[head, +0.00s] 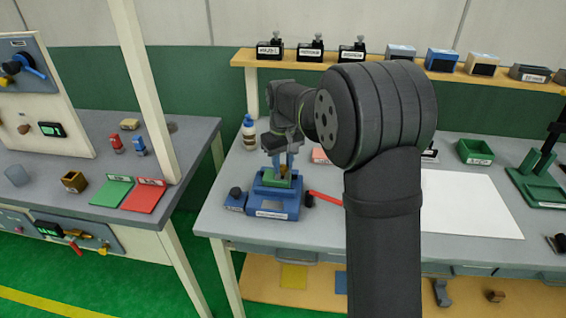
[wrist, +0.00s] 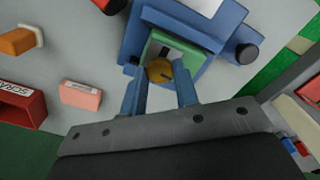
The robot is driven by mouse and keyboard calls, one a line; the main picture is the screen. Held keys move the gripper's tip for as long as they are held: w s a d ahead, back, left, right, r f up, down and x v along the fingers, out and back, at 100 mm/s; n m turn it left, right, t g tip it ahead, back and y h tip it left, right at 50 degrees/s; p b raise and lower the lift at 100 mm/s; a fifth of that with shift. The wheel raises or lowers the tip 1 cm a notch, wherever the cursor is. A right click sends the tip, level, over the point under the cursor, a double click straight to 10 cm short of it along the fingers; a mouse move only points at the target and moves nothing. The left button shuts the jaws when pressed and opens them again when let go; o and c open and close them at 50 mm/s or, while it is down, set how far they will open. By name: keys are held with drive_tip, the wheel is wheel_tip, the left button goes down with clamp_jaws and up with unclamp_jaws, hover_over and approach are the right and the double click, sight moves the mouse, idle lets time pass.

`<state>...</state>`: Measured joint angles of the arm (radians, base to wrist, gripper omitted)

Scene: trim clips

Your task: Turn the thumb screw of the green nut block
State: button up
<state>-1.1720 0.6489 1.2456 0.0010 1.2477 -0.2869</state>
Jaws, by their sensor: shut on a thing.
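The green nut block (head: 270,181) sits in a blue fixture (head: 267,205) near the left end of the workbench. In the wrist view the green nut block (wrist: 200,57) shows beyond my fingertips, with the brass thumb screw (wrist: 159,71) on its near side. My gripper (wrist: 159,74) has its blue fingers on either side of the screw head and is shut on it. In the head view my gripper (head: 283,168) points down over the fixture, and the brass screw is small and partly hidden between the fingers.
A red handle (head: 325,198) sticks out right of the fixture. A white bottle (head: 249,132) stands behind it. A white sheet (head: 465,205) lies to the right, and a green bin (head: 475,152) stands behind that. A shelf (head: 300,63) with several small boxes runs along the back.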

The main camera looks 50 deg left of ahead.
sight(283, 167)
drive_tip(key=m, duration=0.4)
drive_tip(key=shift+m, duration=0.4)
drive_tip(key=m, duration=0.3)
drive_tip(key=shift+m, duration=0.3)
drive_tip(key=m, duration=0.4)
drive_tip(key=shift+m, duration=2.1)
drive_tip(key=o, duration=1)
drive_tip(key=shift+r, duration=0.1)
wheel_tip(283, 167, up, 17)
drive_tip(key=shift+r, duration=0.15)
